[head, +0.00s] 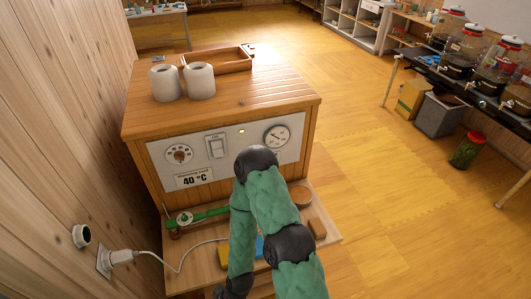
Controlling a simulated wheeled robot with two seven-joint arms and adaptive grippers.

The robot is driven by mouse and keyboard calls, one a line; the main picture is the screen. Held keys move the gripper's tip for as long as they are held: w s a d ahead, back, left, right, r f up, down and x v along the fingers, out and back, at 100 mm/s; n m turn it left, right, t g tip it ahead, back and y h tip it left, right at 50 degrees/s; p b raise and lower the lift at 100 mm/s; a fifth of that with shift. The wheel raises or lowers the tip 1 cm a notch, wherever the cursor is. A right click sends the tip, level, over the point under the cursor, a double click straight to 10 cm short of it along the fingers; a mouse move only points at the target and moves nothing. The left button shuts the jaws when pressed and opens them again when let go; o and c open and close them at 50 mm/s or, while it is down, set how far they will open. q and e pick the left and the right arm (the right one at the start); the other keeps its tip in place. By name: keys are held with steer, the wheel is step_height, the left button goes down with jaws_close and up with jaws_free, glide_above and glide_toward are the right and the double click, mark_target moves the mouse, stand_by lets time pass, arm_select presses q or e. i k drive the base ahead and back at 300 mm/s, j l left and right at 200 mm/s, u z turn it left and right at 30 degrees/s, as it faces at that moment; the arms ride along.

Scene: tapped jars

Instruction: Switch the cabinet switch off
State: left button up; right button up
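The wooden cabinet (150,135) stands left of the middle, with a pale control panel on its front. The white cabinet switch (216,146) is in the upper middle of that panel, uncovered. Its on or off position is too small to tell. A small yellowish lamp (241,131) sits to the right of the switch. One green arm of mine rises from the bottom edge, bends in front of the panel's lower right and goes back down. Its gripper does not show clearly, and nothing of mine touches the switch. My other arm is out of view.
A dial (179,154), a "40 °C" label (194,178) and a gauge (277,135) share the panel. Two white rolls (200,81) and a wooden tray (232,60) are on top. A plug (121,256) with a cable is on the left wall.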

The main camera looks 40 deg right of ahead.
mark_target(217, 151)
steer(key=k+l+z, duration=0.1)
steer(key=l+z, duration=0.65)
steer(key=k+j, duration=0.05)
steer(key=j, duration=0.05)
